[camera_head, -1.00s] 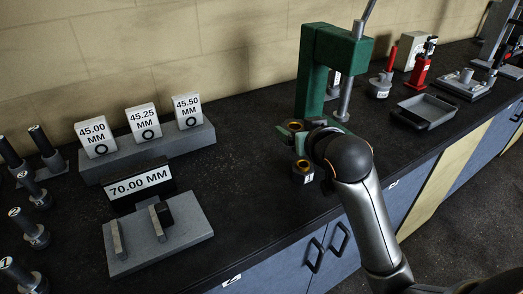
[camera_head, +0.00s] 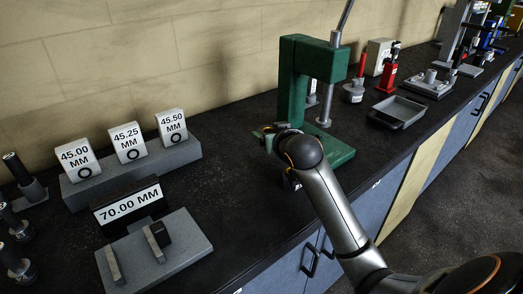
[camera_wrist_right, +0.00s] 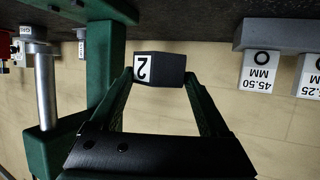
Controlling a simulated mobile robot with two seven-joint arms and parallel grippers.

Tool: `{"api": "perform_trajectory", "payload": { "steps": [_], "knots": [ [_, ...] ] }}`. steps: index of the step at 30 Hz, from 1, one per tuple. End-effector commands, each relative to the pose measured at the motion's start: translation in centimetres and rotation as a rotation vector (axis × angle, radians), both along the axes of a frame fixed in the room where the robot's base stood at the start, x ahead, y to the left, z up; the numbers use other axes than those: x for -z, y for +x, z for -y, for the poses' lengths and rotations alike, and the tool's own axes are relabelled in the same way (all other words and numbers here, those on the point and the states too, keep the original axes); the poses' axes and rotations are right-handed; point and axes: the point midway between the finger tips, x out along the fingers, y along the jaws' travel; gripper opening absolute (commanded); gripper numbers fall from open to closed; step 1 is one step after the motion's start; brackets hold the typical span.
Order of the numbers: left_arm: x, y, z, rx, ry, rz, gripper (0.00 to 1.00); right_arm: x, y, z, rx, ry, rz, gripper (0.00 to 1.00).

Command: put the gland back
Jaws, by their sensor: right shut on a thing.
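My right gripper (camera_wrist_right: 160,78) is shut on a small dark block with a white label marked 2 (camera_wrist_right: 172,70). The block sits between the fingertips; I cannot tell from its shape whether it is the gland. In the head view my right wrist hides most of the gripper, in front of the green press (camera_head: 294,75). A small dark piece with a white label (camera_head: 297,185) shows just below the wrist, partly hidden. My left gripper is not in view.
A grey fixture (camera_head: 190,262) with a 70.00 MM sign (camera_head: 128,204) stands left. Behind it a grey stand (camera_head: 85,193) carries size plates. Dark numbered tools (camera_head: 22,228) stand at far left. A grey tray (camera_head: 398,111) lies right of the press. Bench between fixture and press is clear.

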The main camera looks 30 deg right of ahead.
Motion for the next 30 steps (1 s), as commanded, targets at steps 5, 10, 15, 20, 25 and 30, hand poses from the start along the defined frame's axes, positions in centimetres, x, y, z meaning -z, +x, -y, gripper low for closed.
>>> {"api": "perform_trajectory", "payload": {
  "steps": [5, 10, 15, 20, 25, 30],
  "knots": [
    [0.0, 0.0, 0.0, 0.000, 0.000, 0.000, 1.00, 2.3, 3.1, 1.0, 0.001, -0.001, 0.001, 0.00],
    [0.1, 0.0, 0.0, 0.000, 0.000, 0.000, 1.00, 4.7, 5.2, 1.5, -0.001, 0.000, 0.005, 0.00],
    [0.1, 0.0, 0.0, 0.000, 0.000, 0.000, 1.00, 5.7, 6.1, 1.8, -0.001, -0.001, 0.008, 0.00],
    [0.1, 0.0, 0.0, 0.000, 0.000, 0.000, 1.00, 6.9, 6.8, 2.0, -0.001, -0.001, 0.005, 0.00],
    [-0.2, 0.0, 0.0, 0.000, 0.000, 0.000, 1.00, 9.1, 6.6, 1.9, -0.002, -0.001, 0.005, 0.00],
    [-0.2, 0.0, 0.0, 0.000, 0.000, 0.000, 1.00, 9.6, 6.6, 1.9, -0.002, -0.002, 0.008, 0.00]
  ]
}}
